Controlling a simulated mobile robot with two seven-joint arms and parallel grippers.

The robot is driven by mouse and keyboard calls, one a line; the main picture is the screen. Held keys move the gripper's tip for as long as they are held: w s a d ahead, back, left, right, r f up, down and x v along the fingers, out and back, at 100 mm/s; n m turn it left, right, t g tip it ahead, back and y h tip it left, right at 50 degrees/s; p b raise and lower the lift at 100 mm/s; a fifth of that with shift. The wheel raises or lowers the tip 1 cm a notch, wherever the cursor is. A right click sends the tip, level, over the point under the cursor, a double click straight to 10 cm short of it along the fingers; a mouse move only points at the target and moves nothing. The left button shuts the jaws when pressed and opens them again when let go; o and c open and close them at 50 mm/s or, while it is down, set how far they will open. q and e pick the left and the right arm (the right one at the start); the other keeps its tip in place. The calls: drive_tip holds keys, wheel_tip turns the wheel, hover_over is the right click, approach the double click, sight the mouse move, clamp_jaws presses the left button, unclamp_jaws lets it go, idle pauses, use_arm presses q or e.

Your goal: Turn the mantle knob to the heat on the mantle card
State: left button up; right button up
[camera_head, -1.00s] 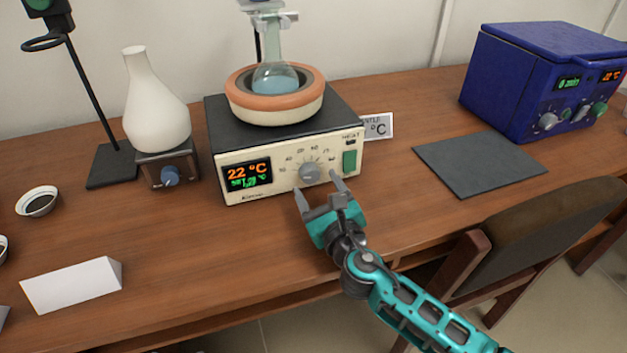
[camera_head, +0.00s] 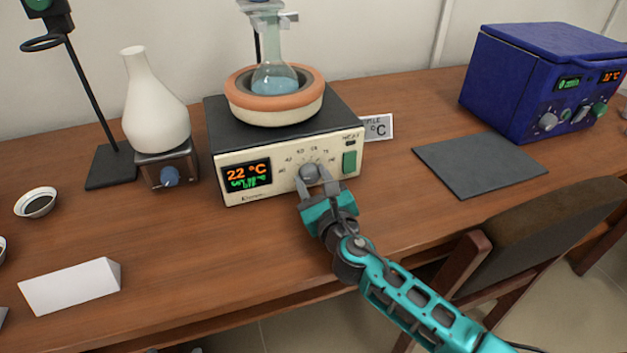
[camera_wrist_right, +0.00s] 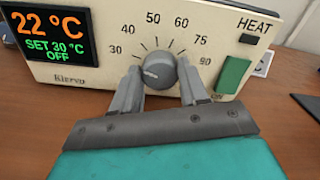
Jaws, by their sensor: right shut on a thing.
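The heating mantle (camera_head: 225,170) stands on the wooden table with a round flask of blue liquid in its orange-rimmed bowl. Its grey knob (camera_wrist_right: 160,69) has a dial marked 30, 40, 50, 60, 75, 90; the pale pointer points left, a little downward. The display (camera_wrist_right: 47,37) reads 22 °C, SET 30 °C, OFF. My right gripper (camera_wrist_right: 160,84) is shut on the knob, one finger on each side; it also shows in the head view (camera_head: 316,184). The mantle card (camera_head: 379,127) stands behind the mantle's right side, mostly hidden; only "°C" and part of a word show. My left gripper is not in view.
A green switch (camera_wrist_right: 233,75) sits right of the knob under HEAT. A white flask (camera_head: 153,105) on a small stirrer stands to the left. A blue furnace (camera_head: 500,85) and a grey mat (camera_head: 480,163) are to the right.

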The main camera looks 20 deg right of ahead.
drive_tip(key=shift+c, duration=1.4)
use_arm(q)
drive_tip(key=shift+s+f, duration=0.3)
